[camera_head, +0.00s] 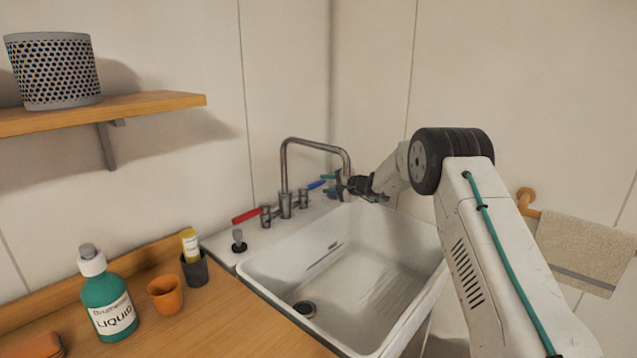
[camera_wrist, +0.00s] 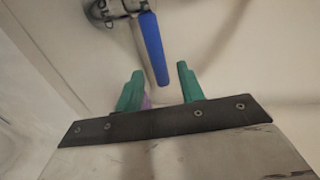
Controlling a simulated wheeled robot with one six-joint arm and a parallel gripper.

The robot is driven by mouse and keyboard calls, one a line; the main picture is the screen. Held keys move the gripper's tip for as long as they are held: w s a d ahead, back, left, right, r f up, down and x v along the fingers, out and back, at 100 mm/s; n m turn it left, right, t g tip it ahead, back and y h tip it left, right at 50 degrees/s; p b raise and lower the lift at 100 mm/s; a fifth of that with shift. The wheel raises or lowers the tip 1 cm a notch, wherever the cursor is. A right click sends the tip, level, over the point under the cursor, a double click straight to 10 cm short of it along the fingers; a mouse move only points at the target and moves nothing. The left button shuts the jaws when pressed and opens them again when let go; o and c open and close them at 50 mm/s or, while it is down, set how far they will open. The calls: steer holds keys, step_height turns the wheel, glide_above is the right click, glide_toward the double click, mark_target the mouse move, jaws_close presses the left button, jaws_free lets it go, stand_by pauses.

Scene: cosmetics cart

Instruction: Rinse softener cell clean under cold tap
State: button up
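The tap (camera_head: 287,168) is a bent metal spout behind the white sink (camera_head: 262,272). Its blue lever (camera_head: 317,184) is on the right and its red lever (camera_head: 246,216) on the left. My gripper (camera_head: 331,186) is at the blue lever, above the sink's back ledge. In the wrist view, my green fingers are spread, and the blue lever (camera_wrist: 153,48) shows between them with a gap on both sides. I cannot tell whether it is fully between them in depth. A small purple patch (camera_wrist: 146,102) shows by the left finger; I cannot tell what it is. I see no clear softener cell.
A wooden counter (camera_head: 215,318) at left holds a green liquid bottle (camera_head: 110,300), an orange cup (camera_head: 165,296) and a dark cup (camera_head: 195,270) with a yellow-labelled tube. A shelf (camera_head: 140,104) hangs above. A towel (camera_head: 585,250) hangs at right. The sink basin looks empty.

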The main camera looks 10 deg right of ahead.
mark_target(323, 183)
steer(key=w, duration=0.2)
steer(key=w+a+f, duration=0.1)
steer(key=shift+w, duration=0.25)
steer(key=shift+w+a+f, duration=0.15)
steer(key=shift+w+a, duration=0.2)
steer(key=shift+w, duration=0.25)
steer(key=shift+a, duration=0.1)
jaws_close()
steer(key=shift+s, duration=0.1)
